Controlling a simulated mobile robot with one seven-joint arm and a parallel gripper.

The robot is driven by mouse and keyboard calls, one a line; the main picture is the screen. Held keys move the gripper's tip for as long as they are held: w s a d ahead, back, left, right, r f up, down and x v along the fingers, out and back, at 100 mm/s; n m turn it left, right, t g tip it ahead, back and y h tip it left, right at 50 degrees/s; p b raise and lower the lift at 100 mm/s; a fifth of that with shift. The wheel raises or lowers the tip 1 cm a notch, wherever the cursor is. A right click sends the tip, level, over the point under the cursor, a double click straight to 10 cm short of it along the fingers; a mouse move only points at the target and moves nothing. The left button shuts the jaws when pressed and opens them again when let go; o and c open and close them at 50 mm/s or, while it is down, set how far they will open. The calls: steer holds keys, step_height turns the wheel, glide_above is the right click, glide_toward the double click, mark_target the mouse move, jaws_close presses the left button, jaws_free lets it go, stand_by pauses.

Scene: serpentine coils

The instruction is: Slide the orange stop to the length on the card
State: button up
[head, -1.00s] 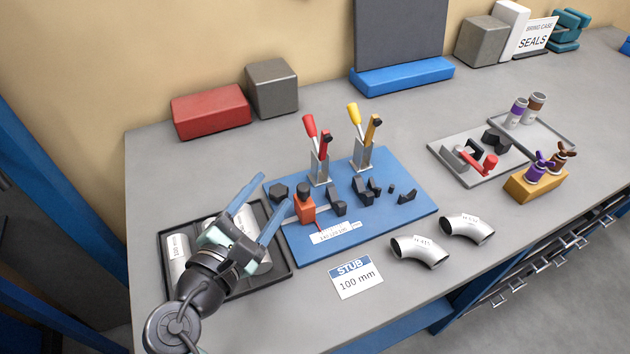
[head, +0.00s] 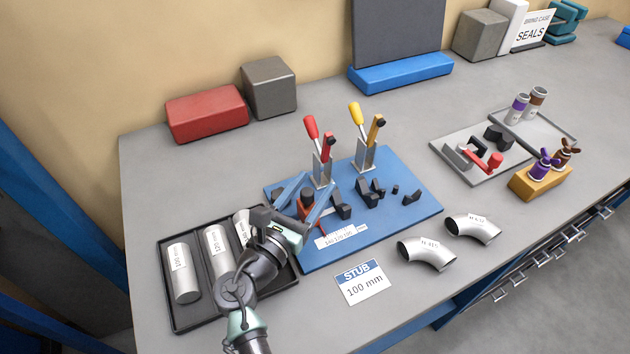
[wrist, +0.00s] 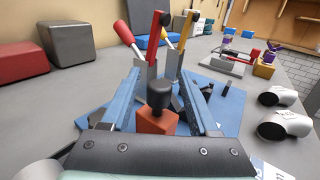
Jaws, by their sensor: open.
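The orange stop (wrist: 156,122), with a black knob (wrist: 160,94) on top, stands on the blue fixture plate (head: 400,222). My gripper (head: 306,190) is open, its two blue fingers on either side of the stop. In the wrist view my gripper (wrist: 165,95) has the stop between the fingers, with gaps beside the knob. In the head view the fingers hide much of the stop. A white scale label (head: 341,236) lies on the plate in front of it. The card (head: 362,283) reading "STUB 100 mm" lies on the bench in front of the plate.
A black tray (head: 172,245) with labelled metal tubes is at the left. Red (head: 322,160) and yellow (head: 368,150) lever clamps stand behind the stop. Two pipe elbows (head: 427,253) lie to the right. Bench between plate and grey tray (head: 500,170) is clear.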

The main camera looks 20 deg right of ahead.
steer(key=shift+x, duration=0.8)
steer(key=shift+a, duration=0.1)
jaws_close()
stand_by(0.8)
